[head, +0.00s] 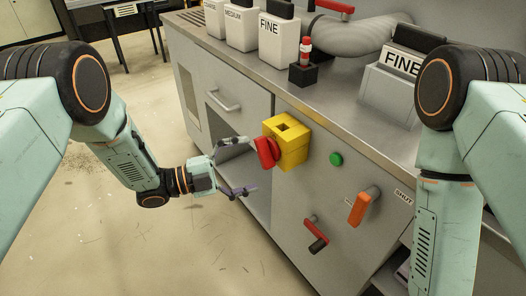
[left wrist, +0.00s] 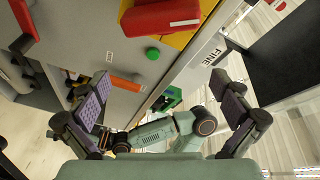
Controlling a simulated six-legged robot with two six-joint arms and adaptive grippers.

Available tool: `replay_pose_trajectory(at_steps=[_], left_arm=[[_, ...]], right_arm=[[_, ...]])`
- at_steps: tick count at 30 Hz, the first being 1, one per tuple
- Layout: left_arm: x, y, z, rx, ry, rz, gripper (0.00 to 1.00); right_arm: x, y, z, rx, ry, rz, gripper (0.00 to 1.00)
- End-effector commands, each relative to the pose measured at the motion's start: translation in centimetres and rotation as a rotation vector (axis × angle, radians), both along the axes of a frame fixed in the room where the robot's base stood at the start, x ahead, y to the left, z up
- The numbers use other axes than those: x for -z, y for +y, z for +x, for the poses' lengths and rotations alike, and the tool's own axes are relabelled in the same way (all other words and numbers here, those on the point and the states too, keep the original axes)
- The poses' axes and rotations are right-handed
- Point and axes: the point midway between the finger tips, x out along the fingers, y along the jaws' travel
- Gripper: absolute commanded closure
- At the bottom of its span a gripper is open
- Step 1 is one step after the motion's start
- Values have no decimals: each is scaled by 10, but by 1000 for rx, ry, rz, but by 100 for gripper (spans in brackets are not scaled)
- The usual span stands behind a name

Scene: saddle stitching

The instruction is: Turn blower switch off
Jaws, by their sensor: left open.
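A yellow switch box (head: 292,148) with a red paddle (head: 265,152) on its left side is mounted on the grey cabinet front; I read no blower label on it. In the left wrist view, the red paddle (left wrist: 165,15) is at the top, partly cut off. My left gripper (head: 246,166) is open just left of the paddle. Its upper finger is close to the paddle; I cannot tell whether they touch. Its lower finger is below. In the left wrist view both fingers (left wrist: 165,102) are spread with nothing between them. My right gripper is out of view.
On the same front are a green button (head: 336,159), an orange lever (head: 360,208) near a "SHUT" label (head: 404,197), and a red-and-black lever (head: 316,236). A drawer handle (head: 223,101) and open shelf are left. Several labelled containers (head: 279,38) stand on the top.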

Motion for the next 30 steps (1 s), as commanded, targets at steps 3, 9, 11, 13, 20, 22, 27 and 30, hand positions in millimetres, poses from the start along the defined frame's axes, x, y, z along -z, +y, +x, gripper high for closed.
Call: replay_pose_trajectory(at_steps=[3,9,11,13,20,22,27,30], left_arm=[[12,13,1,-169,115,-34,0],[20,28,10,-312,174,-52,0],[20,28,14,-324,172,-53,0],[20,24,17,-324,170,-53,0],[21,-6,38,-320,169,-53,0],[20,-14,44,-319,168,-52,0],[20,-28,55,-322,170,-53,0],[19,-32,58,-322,171,-54,0]], right_arm=[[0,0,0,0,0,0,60],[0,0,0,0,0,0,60],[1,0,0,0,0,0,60],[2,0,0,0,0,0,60],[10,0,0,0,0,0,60],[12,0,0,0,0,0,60],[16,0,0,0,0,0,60],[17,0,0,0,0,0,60]])
